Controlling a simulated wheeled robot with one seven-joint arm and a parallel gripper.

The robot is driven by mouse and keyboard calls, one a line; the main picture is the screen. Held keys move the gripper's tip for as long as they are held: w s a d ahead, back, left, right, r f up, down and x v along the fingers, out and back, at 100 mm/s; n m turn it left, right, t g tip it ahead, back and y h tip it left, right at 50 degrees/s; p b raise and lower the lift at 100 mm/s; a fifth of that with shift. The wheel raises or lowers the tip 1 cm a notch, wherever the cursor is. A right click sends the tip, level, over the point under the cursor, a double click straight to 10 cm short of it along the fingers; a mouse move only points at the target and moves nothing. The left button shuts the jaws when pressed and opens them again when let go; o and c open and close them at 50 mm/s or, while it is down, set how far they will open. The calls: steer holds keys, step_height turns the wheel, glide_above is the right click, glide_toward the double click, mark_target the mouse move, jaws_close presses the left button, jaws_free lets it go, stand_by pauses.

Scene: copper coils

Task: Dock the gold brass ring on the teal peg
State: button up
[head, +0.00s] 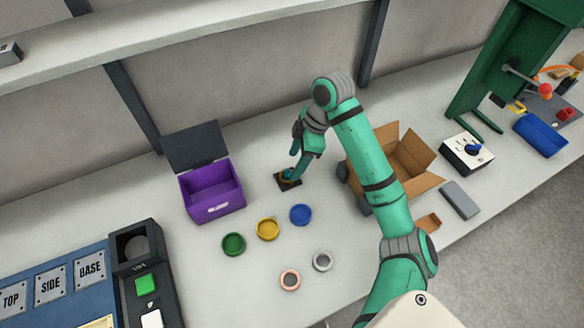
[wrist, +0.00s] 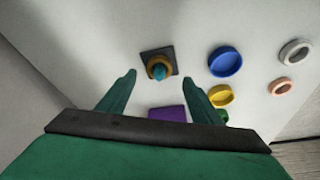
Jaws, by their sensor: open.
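The teal peg (wrist: 159,72) stands on a small dark square base (wrist: 173,56). The gold brass ring (wrist: 152,61) is around the peg, low by the base, in the wrist view. In the head view my gripper (head: 294,175) is at the peg and hides most of it; the dark base (head: 281,184) shows beside it. In the wrist view my gripper (wrist: 159,80) is open, its two fingers apart with the peg and ring showing beyond the gap. Nothing is held between the fingers.
Blue (head: 300,214), yellow (head: 267,229), green (head: 233,244), silver (head: 322,261) and copper (head: 290,279) round pieces lie in front. An open purple box (head: 212,194) is left, an open cardboard box (head: 412,150) right. Bare tabletop lies between the pieces and the peg base.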

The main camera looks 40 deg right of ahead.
steer(key=v, duration=0.6)
steer(key=shift+r, duration=0.2)
steer(key=shift+s, duration=0.1)
